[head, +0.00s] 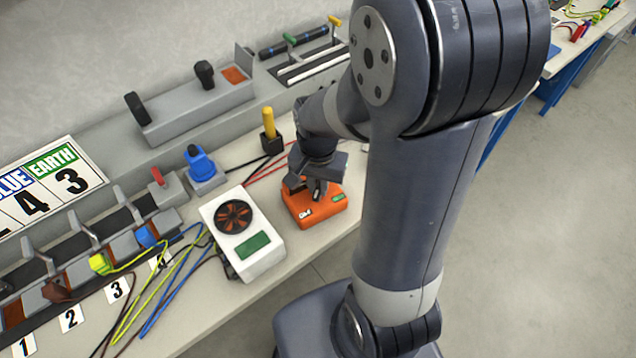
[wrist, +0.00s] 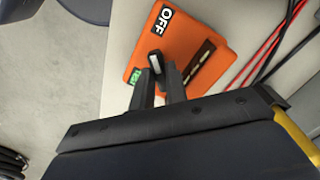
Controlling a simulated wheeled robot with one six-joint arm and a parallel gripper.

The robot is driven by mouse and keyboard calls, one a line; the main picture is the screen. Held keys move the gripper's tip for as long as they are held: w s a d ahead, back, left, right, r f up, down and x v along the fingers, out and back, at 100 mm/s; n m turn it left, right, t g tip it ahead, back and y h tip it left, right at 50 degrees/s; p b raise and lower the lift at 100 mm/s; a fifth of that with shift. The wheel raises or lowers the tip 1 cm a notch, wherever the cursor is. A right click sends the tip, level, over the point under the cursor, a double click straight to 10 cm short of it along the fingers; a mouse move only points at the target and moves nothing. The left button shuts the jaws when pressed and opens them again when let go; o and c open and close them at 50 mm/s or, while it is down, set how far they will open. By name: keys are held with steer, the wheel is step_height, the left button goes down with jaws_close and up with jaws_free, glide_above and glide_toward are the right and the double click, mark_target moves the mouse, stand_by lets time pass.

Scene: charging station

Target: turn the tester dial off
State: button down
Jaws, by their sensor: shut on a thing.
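The orange tester (head: 322,215) lies on the bench in the head view, right of the white charger box. In the wrist view its orange face (wrist: 143,32) carries a black-and-white OFF label (wrist: 165,17) on the far side and a green label (wrist: 136,77) on the near left. The black dial (wrist: 157,57) with a pale mark shows at the fingertips. My gripper (wrist: 160,72) is shut on the dial from above. It also shows over the tester in the head view (head: 319,190). The fingers hide part of the dial, so I cannot tell its exact setting.
A white box (head: 262,258) with a round fan stands left of the tester. A yellow-handled lever (head: 268,125) and blue plug (head: 201,164) stand behind. Red and black leads (wrist: 275,45) run beside the tester. The bench front edge is close.

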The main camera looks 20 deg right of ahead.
mark_target(318, 189)
steer(key=c, duration=1.4)
jaws_free()
steer(key=shift+r, duration=0.1)
step_height(318, 189, up, 11)
steer(key=shift+p, duration=0.3)
steer(key=shift+f, duration=0.2)
step_height(318, 189, down, 10)
steer(key=shift+f+b, duration=0.15)
steer(key=shift+b, duration=0.15)
steer(key=shift+f, duration=0.35)
steer(key=shift+r+n, duration=0.1)
steer(key=shift+n, duration=0.5)
